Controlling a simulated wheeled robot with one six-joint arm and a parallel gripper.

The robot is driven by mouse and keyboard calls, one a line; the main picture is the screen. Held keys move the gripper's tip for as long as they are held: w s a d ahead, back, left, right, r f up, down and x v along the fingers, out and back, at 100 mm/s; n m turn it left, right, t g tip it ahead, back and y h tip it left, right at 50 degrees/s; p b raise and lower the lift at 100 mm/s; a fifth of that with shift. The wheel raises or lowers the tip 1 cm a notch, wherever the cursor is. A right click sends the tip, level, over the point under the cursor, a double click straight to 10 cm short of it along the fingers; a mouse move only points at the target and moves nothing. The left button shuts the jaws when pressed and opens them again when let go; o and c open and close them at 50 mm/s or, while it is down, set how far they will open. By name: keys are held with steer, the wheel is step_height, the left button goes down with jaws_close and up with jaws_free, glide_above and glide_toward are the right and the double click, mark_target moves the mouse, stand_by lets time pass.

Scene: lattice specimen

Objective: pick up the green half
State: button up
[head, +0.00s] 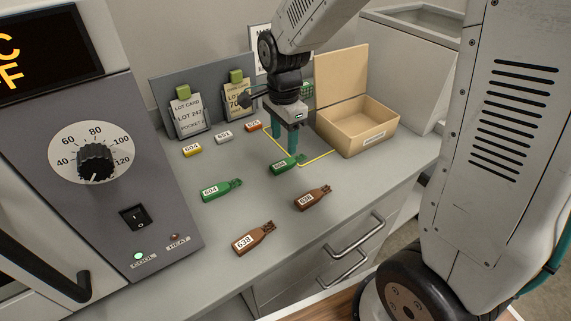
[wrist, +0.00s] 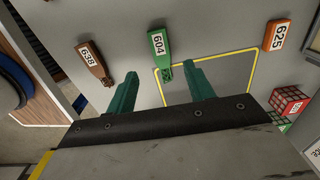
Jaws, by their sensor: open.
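Two green halves lie flat on the grey counter in the head view. One green half (head: 222,190), labelled 604, lies left of centre. The other green half (head: 285,164) lies under my gripper (head: 285,150), at the yellow outline's near corner. In the wrist view, a green half (wrist: 160,45) labelled 604 has its narrow lattice end towards my gripper (wrist: 162,74). My gripper is open and empty, its teal fingers apart on either side of that end. I cannot tell the exact height of the fingertips above the counter.
Brown halves lie nearby (head: 312,198) (head: 252,238). Yellow (head: 192,150), white (head: 224,137) and orange (head: 253,126) pieces lie behind. An open wooden box (head: 365,137) stands right. Lot cards on a grey rack (head: 160,92) stand behind, and a dial panel (head: 145,215) left.

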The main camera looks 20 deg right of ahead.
mark_target(286, 162)
steer(key=f, duration=0.7)
steer(key=shift+w+d+f, duration=0.1)
steer(key=shift+d+f, duration=0.2)
steer(key=c, duration=1)
